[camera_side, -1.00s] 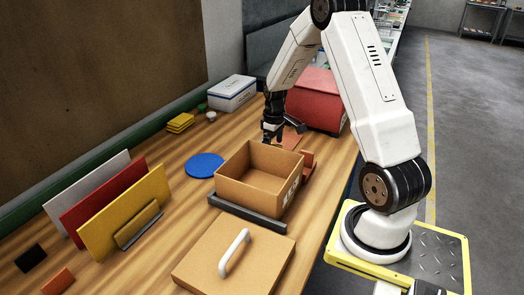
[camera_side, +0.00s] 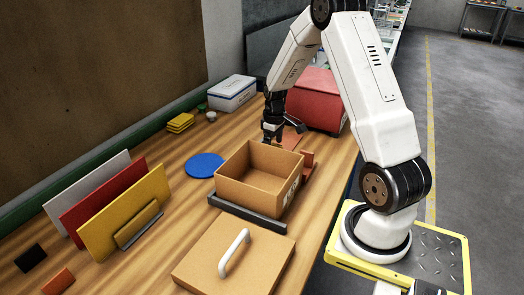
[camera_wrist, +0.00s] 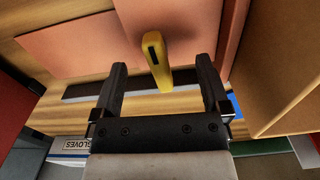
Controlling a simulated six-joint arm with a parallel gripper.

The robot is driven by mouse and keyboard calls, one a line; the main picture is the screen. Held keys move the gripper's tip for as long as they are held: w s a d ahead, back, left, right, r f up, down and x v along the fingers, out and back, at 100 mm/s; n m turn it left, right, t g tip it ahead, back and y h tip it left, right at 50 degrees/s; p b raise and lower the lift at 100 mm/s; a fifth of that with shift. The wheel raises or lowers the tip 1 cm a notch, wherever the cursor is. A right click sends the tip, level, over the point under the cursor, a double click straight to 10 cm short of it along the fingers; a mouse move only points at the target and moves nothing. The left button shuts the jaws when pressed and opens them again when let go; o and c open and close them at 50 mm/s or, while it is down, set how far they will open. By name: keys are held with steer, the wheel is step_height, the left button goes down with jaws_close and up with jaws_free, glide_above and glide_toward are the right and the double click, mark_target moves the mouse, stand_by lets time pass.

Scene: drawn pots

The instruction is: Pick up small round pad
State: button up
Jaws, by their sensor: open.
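No thing in view is surely the small round pad. A small green round piece (camera_side: 202,107) and a small pale round piece (camera_side: 211,117) lie at the back of the table, near the white box. A larger flat blue disc (camera_side: 204,165) lies left of the open carton. My gripper (camera_side: 271,140) hangs behind the carton, apart from all these round pieces. In the wrist view my gripper (camera_wrist: 160,68) is open, its two black fingers spread. A yellow handle-like piece (camera_wrist: 154,62) shows between the fingertips against a salmon panel (camera_wrist: 75,45); it is not gripped.
The open brown carton (camera_side: 238,187) stands in front of my gripper. A red box (camera_side: 318,100) is behind, and a white box (camera_side: 232,93) is at the back. A brown lid with white handle (camera_side: 234,255) lies in front. Upright panels (camera_side: 120,212) stand left.

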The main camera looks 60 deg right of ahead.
steer(key=c, duration=0.5)
steer(key=shift+r, duration=0.15)
step_height(320, 180, up, 11)
steer(key=w+a+n+h, duration=0.5)
steer(key=a+n+h, duration=0.2)
steer(key=a+n, duration=0.3)
steer(key=w+a+n+h, duration=0.65)
steer(key=a+n, duration=0.25)
steer(key=a, duration=0.2)
steer(key=f, duration=1.1)
steer(key=shift+s, duration=0.4)
steer(key=shift+f, duration=0.35)
steer(key=shift+d, duration=0.1)
